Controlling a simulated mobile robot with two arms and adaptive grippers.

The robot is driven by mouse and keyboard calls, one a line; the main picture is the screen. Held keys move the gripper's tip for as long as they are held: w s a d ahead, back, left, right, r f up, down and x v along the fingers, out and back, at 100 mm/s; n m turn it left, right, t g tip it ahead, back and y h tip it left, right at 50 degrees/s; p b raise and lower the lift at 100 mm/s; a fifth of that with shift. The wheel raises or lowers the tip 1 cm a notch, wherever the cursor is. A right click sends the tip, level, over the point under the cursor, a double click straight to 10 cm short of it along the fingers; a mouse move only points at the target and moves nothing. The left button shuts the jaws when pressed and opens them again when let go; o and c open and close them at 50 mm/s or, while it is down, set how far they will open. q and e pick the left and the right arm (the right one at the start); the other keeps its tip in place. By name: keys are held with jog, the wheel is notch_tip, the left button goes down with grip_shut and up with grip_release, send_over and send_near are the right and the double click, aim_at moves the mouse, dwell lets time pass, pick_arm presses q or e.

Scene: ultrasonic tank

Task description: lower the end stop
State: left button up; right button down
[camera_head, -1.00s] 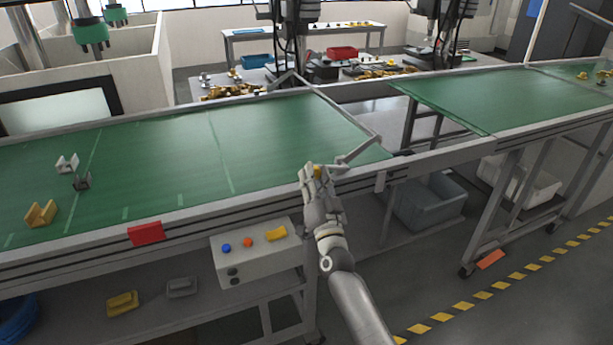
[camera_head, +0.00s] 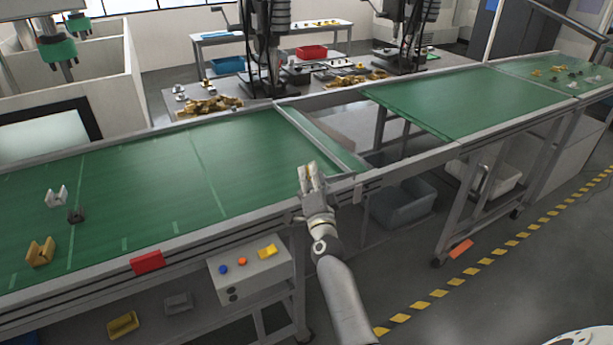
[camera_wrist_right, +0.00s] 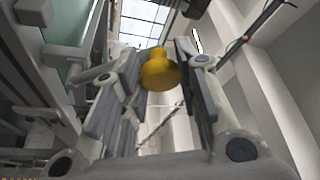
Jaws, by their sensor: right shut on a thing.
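The end stop (camera_head: 322,141) is a long grey bar across the right end of the green conveyor belt (camera_head: 150,185). It lies low, close along the belt's end. My right gripper (camera_head: 309,172) is at the belt's front rail, at the near end of the stop. It is shut on a yellow knob (camera_wrist_right: 160,72), which shows between the fingers in the right wrist view. In the head view the fingers mostly hide the knob, and its lever is hard to make out. My left gripper is not in view.
Several small parts, among them a yellow block (camera_head: 40,252), lie on the belt at the left. A control box (camera_head: 250,275) hangs below the front rail. A gap separates this belt from a second green belt (camera_head: 470,100). A grey bin (camera_head: 403,203) stands below.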

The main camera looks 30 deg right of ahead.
jog(key=c, duration=1.1)
grip_release()
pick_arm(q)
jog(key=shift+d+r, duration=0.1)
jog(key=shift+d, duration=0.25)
pick_arm(e)
jog(key=shift+o, duration=0.2)
jog(key=v, duration=1.2)
